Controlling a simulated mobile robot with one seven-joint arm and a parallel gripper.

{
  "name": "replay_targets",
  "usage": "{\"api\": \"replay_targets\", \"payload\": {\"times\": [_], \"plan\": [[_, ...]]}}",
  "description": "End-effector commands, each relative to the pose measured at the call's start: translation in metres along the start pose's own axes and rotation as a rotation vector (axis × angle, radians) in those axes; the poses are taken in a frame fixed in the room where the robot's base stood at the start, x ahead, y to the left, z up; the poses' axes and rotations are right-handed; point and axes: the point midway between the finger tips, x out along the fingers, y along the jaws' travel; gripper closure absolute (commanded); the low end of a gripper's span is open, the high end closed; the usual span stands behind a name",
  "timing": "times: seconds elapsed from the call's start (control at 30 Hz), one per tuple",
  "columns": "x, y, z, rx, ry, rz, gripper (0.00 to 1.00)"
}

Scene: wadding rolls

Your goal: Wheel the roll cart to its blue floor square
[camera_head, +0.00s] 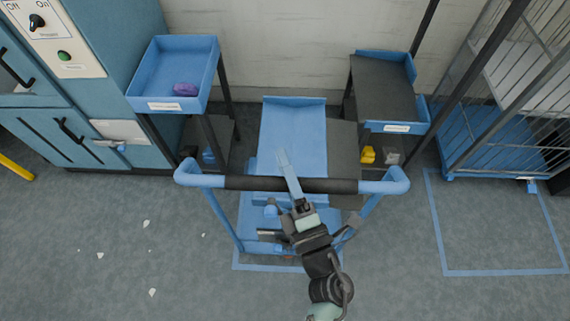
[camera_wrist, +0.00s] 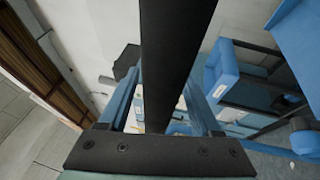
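The blue roll cart (camera_head: 246,215) stands in the middle of the head view. Its push handle has a black grip (camera_head: 240,183) between blue corners. My gripper (camera_head: 290,172) is at this grip, with one pale blue finger lying across it. In the wrist view the black grip (camera_wrist: 175,50) runs between my two blue fingers (camera_wrist: 165,98). I cannot tell whether both fingers press on it. A blue floor outline (camera_head: 262,268) shows under the near end of the cart. Another blue floor square (camera_head: 490,230) lies at the right, mostly bare.
A blue tray stand (camera_head: 165,105) with a purple item (camera_head: 186,89) stands left of the cart. A dark-topped stand (camera_head: 380,88) is close on the right. A wire cage trolley (camera_head: 500,145) stands behind the right square. Pale scraps (camera_head: 152,292) lie on open floor at front left.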

Motion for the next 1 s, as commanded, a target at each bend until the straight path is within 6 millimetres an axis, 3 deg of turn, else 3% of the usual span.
{"api": "replay_targets", "payload": {"times": [0.37, 0.47, 0.8, 1.0], "plan": [[-0.006, -0.002, 0.0, 0.001, 0.0, -0.002, 0.33], [-0.02, -0.003, -0.001, 0.001, 0.0, -0.003, 0.33], [-0.094, -0.004, -0.001, 0.001, -0.001, -0.003, 0.33], [-0.122, -0.002, -0.001, 0.0, 0.001, -0.001, 0.33]]}}
